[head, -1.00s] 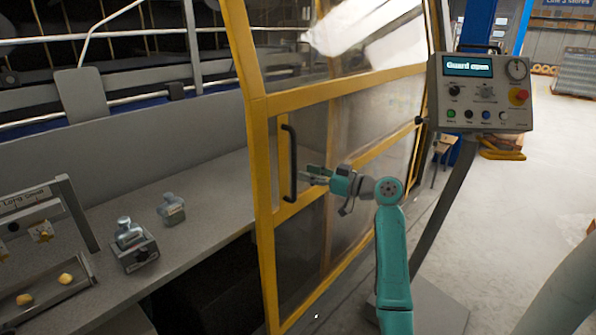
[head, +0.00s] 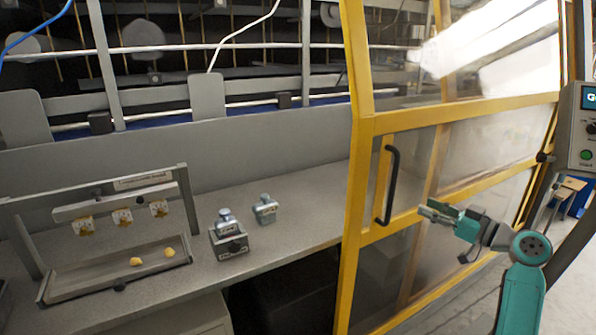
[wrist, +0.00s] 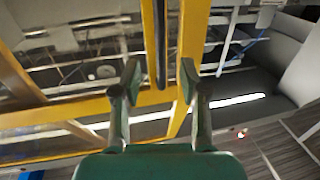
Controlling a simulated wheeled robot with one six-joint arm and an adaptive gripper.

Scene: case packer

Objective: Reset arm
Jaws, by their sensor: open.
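My gripper (head: 432,211) is at the right of the head view, in front of the yellow-framed guard door (head: 375,122). The black door handle (head: 390,186) is just to its left, and the gripper looks apart from it. In the wrist view my gripper (wrist: 157,82) shows its two fingers spread wide with nothing between them. The dark handle (wrist: 160,45) appears beyond the fingertips, in line with the gap. The door's yellow frame (wrist: 190,40) shows behind the right finger.
A grey bench (head: 290,234) at left holds a small rack (head: 120,183) with tags, a tray (head: 75,288) with yellowish pieces, and two grey metal blocks (head: 228,240) (head: 265,209). A control box (head: 582,125) is cut off at the right edge.

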